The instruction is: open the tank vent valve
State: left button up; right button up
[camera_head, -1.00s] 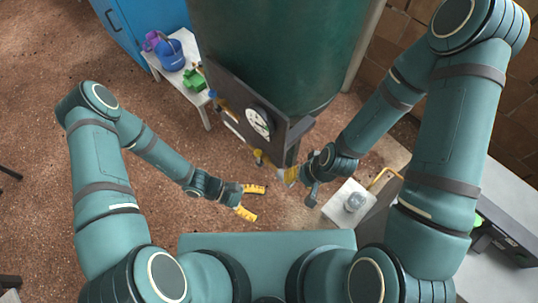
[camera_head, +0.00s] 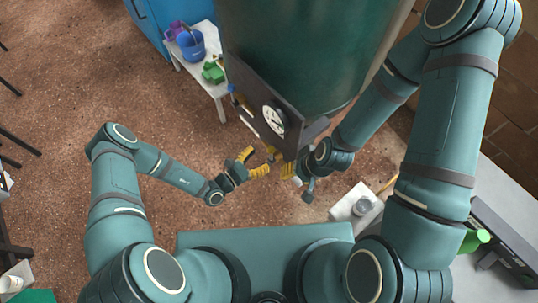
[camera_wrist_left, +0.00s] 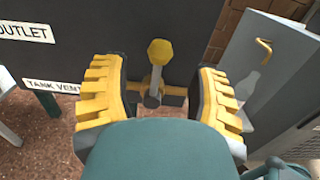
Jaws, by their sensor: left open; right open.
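A dark panel (camera_head: 250,85) with a round gauge (camera_head: 273,120) is on the front of the green tank (camera_head: 300,50). In the left wrist view, a valve with a yellow-tipped handle (camera_wrist_left: 160,52) and grey stem sticks out from the panel. A white label reading "TANK VENT" (camera_wrist_left: 50,86) is to its left, partly hidden by a finger. My left gripper (camera_head: 254,162) is open at the panel's lower edge, its yellow fingers on either side of the valve handle in the wrist view; contact cannot be told. My right gripper (camera_head: 289,171) is open just right of it, partly hidden by its wrist.
A white table (camera_head: 217,88) at the upper left holds a blue bucket (camera_head: 190,46), a purple item and a green item (camera_head: 213,72). An "OUTLET" label (camera_wrist_left: 27,32) is on the panel.

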aim_at(270, 150)
pick_arm(q)
jog(key=shift+w+d, duration=0.35)
jog(key=shift+d, duration=0.15)
jog(key=shift+b+x, duration=0.35)
jog(key=shift+x, duration=1.6)
jog(key=c, duration=0.8)
jog(key=shift+c, duration=0.2)
